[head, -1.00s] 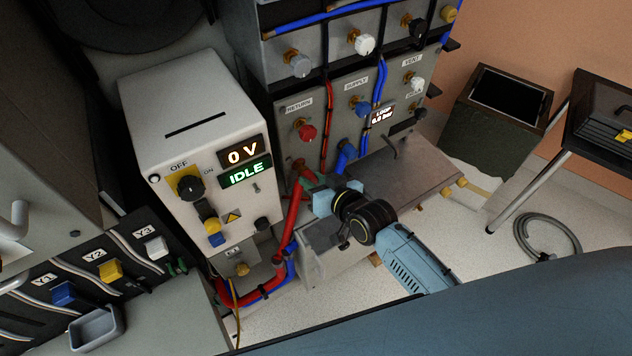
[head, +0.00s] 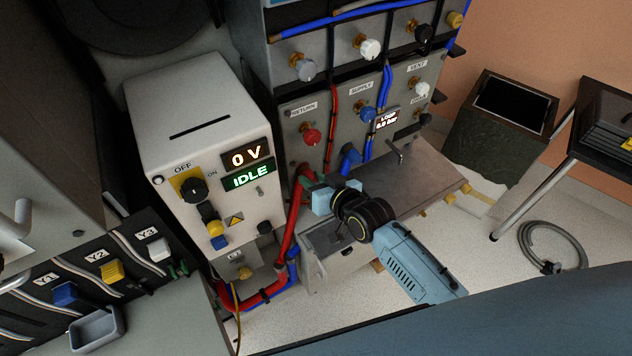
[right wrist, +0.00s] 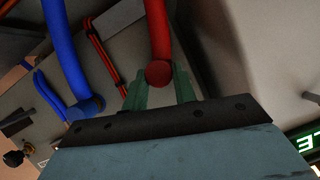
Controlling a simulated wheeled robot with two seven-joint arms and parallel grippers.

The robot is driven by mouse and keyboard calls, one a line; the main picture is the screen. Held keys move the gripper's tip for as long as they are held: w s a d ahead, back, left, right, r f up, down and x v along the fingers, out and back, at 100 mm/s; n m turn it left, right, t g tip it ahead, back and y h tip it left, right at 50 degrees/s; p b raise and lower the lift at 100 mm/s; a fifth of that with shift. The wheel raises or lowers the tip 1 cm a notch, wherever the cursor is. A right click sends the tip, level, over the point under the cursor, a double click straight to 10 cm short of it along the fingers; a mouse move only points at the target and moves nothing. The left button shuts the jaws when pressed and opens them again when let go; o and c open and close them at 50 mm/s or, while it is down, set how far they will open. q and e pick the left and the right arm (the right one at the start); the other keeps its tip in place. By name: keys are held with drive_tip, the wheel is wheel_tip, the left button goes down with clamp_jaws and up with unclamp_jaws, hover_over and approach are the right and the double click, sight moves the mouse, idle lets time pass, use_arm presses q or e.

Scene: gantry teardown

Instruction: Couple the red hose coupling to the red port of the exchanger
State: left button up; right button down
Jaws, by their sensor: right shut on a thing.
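My right gripper (head: 307,184) is shut on the red hose coupling (right wrist: 158,73) at the end of the red hose (head: 289,235). In the right wrist view its green fingers (right wrist: 160,92) stand on both sides of the coupling. In the head view the gripper is low in front of the panel (head: 290,117), below the RETURN label and the red knob (head: 311,136). The red port is not clearly visible behind the gripper and hose, and I cannot tell whether the coupling touches it. My left gripper is not in view.
A blue hose (head: 350,158) meets the panel right of the gripper; it also shows in the right wrist view (right wrist: 66,50). A white power cabinet (head: 190,110) reading 0 V and IDLE stands close on the left. A grey box (head: 425,185) lies under my right arm.

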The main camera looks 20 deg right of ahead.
drive_tip(key=c, duration=1.5)
unclamp_jaws()
drive_tip(key=shift+w, duration=0.15)
drive_tip(key=o, duration=0.5)
drive_tip(key=shift+w+a, duration=0.1)
drive_tip(key=shift+w, duration=0.05)
drive_tip(key=shift+c, duration=0.2)
drive_tip(key=f+p+v, duration=0.1)
drive_tip(key=p+v, duration=0.2)
drive_tip(key=v, duration=1.4)
drive_tip(key=shift+s+f, duration=0.3)
drive_tip(key=shift+s, duration=0.2)
